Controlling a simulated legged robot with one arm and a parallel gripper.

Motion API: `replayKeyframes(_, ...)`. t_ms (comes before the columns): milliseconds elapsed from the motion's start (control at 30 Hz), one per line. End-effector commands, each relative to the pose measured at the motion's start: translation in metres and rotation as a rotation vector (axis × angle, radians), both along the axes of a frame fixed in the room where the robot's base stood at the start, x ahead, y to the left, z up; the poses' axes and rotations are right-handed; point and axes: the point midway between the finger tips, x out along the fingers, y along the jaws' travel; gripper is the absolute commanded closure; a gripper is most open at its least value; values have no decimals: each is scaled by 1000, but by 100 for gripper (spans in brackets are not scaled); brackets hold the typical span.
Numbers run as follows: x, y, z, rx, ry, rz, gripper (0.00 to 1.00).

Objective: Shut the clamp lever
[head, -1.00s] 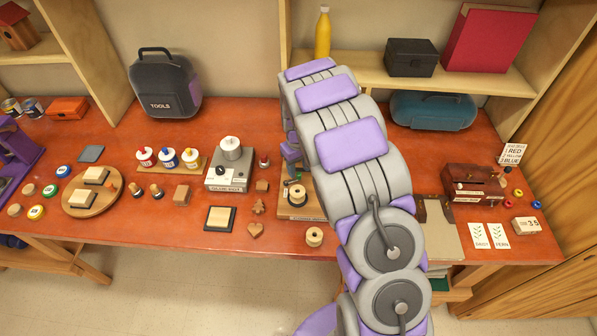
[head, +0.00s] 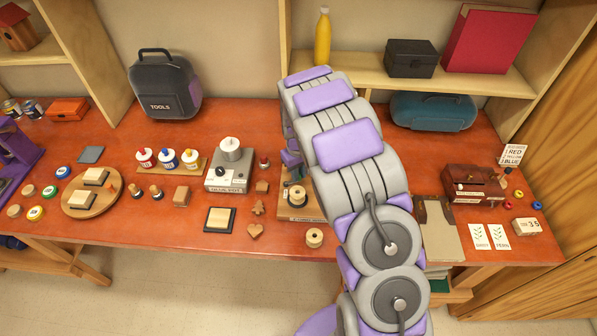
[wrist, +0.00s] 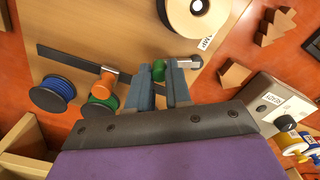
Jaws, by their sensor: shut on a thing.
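My gripper (wrist: 163,80) shows in the wrist view, with its two grey-blue fingers reaching over a wooden board (wrist: 95,30). The fingers are shut on a small part that I take to be the clamp lever (wrist: 185,63); its metal rod with a dark end sticks out to the right of the fingers. How far the lever is turned cannot be told.
In the wrist view a dark bar (wrist: 70,60), an orange peg (wrist: 106,80), a blue spool (wrist: 52,92) and a green spool (wrist: 100,108) lie left of my fingers. A pale spool (wrist: 195,16) is above. A grey box (wrist: 270,105) stands right.

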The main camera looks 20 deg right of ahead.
Motion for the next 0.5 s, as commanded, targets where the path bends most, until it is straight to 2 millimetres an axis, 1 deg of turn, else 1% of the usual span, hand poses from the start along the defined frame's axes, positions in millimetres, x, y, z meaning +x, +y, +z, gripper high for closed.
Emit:
replayKeyframes(333,-1,0,0,0,0,-11,100)
replayKeyframes(500,-3,0,1,0,0,-68,100)
